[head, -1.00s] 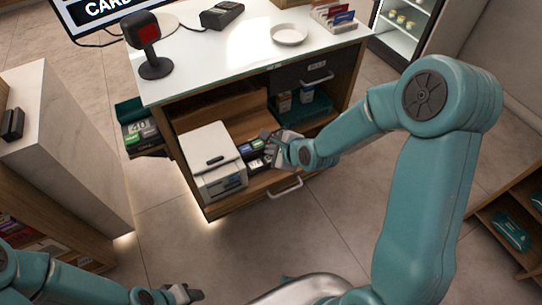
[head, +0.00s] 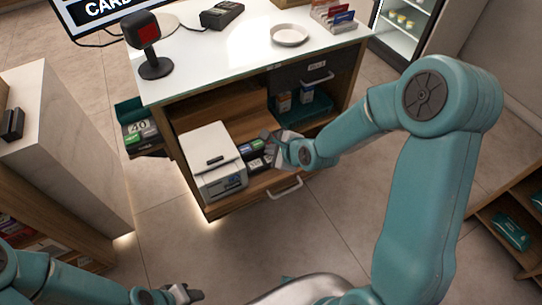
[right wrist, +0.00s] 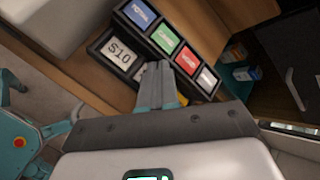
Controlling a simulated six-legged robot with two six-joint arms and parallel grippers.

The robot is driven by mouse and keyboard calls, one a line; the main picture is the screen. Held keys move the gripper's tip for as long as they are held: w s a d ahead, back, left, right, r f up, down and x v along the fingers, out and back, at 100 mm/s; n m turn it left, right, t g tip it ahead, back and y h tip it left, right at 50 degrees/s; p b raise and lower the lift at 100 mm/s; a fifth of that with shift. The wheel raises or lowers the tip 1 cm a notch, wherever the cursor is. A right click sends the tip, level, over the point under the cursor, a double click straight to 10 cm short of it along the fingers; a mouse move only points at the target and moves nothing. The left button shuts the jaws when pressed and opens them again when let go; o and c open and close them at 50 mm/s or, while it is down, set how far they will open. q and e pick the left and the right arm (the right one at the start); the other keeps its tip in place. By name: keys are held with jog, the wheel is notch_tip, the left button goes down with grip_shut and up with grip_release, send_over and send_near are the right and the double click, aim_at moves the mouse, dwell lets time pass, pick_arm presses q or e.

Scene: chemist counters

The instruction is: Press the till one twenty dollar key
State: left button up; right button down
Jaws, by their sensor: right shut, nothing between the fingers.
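A dark key block (head: 244,151) sits on the open wooden shelf beside a white boxy machine. In the right wrist view it shows a white "$10" key (right wrist: 119,53) and a row of blue, green, red and white keys (right wrist: 164,40). My right gripper (right wrist: 163,72) is shut and empty, its fingertips over the key beside "$10". That key (right wrist: 146,71) is mostly hidden, so I cannot read it or tell whether the fingers touch it. In the head view my right gripper (head: 268,137) reaches in from the right. My left gripper (head: 188,294) is low, away from the counter; its jaws are unclear.
The white machine (head: 213,161) stands close left of the keys. The counter top (head: 215,55) overhangs the shelf and carries a scanner (head: 148,45), card terminal (head: 222,14) and white dish (head: 289,35). Another keyed unit (head: 141,130) is at the counter's left side. Open floor lies in front.

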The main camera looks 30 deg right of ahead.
jog(key=shift+f, duration=0.1)
dwell(0.5)
jog(key=shift+f, duration=0.3)
jog(key=shift+f, duration=0.4)
dwell(0.7)
jog(key=shift+r, duration=3.3)
